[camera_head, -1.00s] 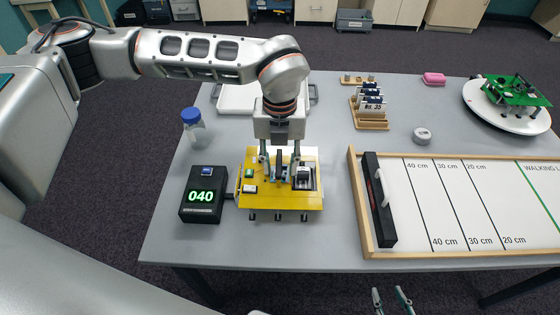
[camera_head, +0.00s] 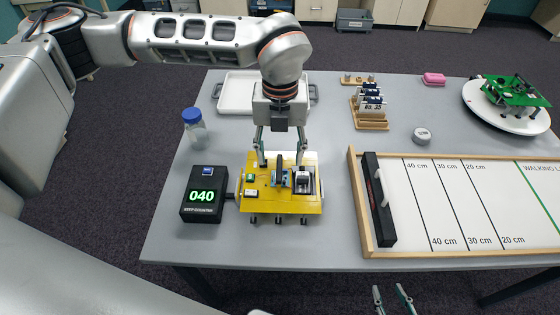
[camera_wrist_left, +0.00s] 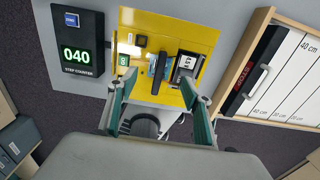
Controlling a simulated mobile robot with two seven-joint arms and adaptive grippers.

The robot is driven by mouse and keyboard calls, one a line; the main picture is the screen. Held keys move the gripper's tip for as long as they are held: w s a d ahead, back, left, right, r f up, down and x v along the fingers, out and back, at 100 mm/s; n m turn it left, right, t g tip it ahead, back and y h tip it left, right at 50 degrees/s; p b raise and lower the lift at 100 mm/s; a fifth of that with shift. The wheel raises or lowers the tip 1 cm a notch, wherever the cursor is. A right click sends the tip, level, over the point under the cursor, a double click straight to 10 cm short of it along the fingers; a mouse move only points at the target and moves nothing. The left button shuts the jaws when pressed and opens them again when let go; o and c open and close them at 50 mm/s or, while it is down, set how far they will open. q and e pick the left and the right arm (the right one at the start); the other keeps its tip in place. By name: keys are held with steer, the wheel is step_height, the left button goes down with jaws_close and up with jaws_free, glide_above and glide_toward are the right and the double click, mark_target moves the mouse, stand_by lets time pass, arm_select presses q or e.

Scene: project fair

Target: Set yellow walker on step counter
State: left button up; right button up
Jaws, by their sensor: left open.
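The yellow walker (camera_head: 262,203) is a flat yellow board with small parts on top and dark feet at its front edge. It sits level right beside the step counter's black display box (camera_head: 203,194), which reads 040. A pale plate edge shows at the walker's left side; the board hides most of what lies under it. The walker also shows in the left wrist view (camera_wrist_left: 200,35), next to the display box (camera_wrist_left: 76,52). My left gripper (camera_head: 282,160) is open above the walker's back part, its fingers apart and empty. My right gripper (camera_head: 391,292) is open at the bottom edge, away from the walker.
A blue-capped bottle (camera_head: 194,130) stands behind the display box. A white tray (camera_head: 237,95) lies at the back left. The framed walking lane (camera_head: 470,210) fills the right. A wooden card holder (camera_head: 371,123) and a grey round object (camera_head: 421,136) stand behind it.

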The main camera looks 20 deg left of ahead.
arm_select(q)
step_height(320, 180, up, 9)
stand_by(0.3)
stand_by(0.5)
